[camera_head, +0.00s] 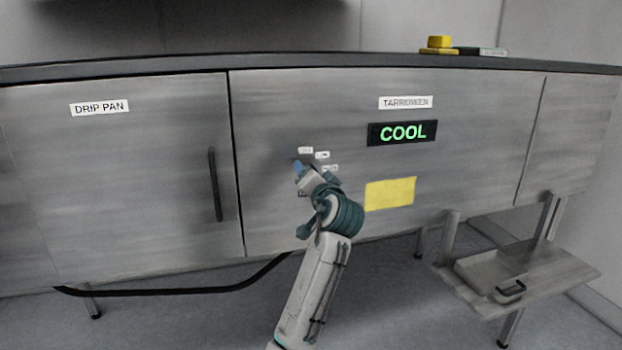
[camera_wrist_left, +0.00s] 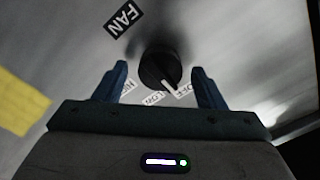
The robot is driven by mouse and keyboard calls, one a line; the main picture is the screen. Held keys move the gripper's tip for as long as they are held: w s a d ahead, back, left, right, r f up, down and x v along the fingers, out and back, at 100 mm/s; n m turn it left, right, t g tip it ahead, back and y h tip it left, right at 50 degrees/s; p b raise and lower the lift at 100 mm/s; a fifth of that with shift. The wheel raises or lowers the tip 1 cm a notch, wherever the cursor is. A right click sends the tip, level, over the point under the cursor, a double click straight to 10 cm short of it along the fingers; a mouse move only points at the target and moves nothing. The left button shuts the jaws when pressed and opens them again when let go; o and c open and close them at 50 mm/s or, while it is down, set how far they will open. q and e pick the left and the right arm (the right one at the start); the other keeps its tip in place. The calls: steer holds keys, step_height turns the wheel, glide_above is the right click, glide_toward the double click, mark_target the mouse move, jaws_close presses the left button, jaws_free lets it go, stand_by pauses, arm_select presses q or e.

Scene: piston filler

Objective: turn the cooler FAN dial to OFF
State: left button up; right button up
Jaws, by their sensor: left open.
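The black round FAN dial (camera_wrist_left: 160,66) is on the metal front panel, with a FAN label (camera_wrist_left: 123,18) beside it. Its white pointer slants to the lower right in the left wrist view, ending between a middle label (camera_wrist_left: 153,98) and a right label (camera_wrist_left: 184,90). The label words are hard to read. My left gripper (camera_head: 299,167) is at the panel, its blue fingers open on either side of the dial in the left wrist view (camera_wrist_left: 158,72). Contact cannot be told. The gripper hides the dial in the head view. My right gripper is not in view.
A display (camera_head: 402,132) reads COOL, above a yellow note (camera_head: 390,194). A DRIP PAN door (camera_head: 100,180) with a dark handle (camera_head: 215,185) is on the left. A tray on a low shelf (camera_head: 560,272) juts out at lower right. A black hose (camera_head: 170,292) hangs below.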

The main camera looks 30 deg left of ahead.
arm_select(q)
steer(key=b+v, duration=0.3)
steer(key=v, duration=0.7)
steer(key=shift+s+d, duration=0.15)
steer(key=shift+s, duration=0.1)
